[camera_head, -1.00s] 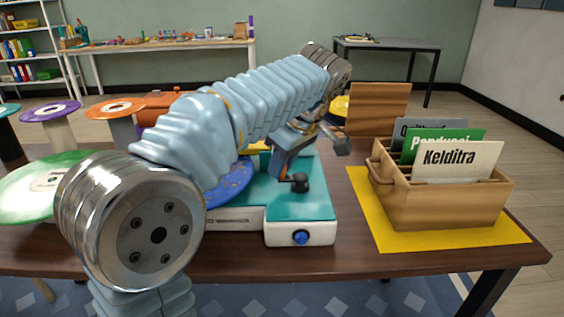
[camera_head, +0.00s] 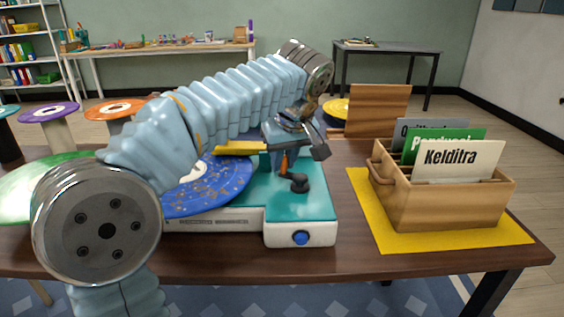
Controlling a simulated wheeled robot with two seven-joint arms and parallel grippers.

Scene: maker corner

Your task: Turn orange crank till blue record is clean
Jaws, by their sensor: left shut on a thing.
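The blue record (camera_head: 208,190) lies flat on the teal and white record-cleaning machine (camera_head: 312,218). It has light speckles and a pale label, and my left arm covers its back left part. A yellow bar (camera_head: 240,148) reaches over the record's back edge. The orange crank (camera_head: 284,163) shows only as a small strip under my left gripper (camera_head: 286,160). That gripper points down and is shut on the crank, at the machine's back right. A black knob (camera_head: 299,183) stands just in front of it. My right gripper is not in view.
A wooden crate (camera_head: 440,209) with record sleeves, one marked Kelditra, stands on a yellow mat (camera_head: 402,242) at the right. A green record (camera_head: 45,187) lies at the left. Purple (camera_head: 50,112) and orange (camera_head: 114,109) records rest on stands behind. The table's front right is clear.

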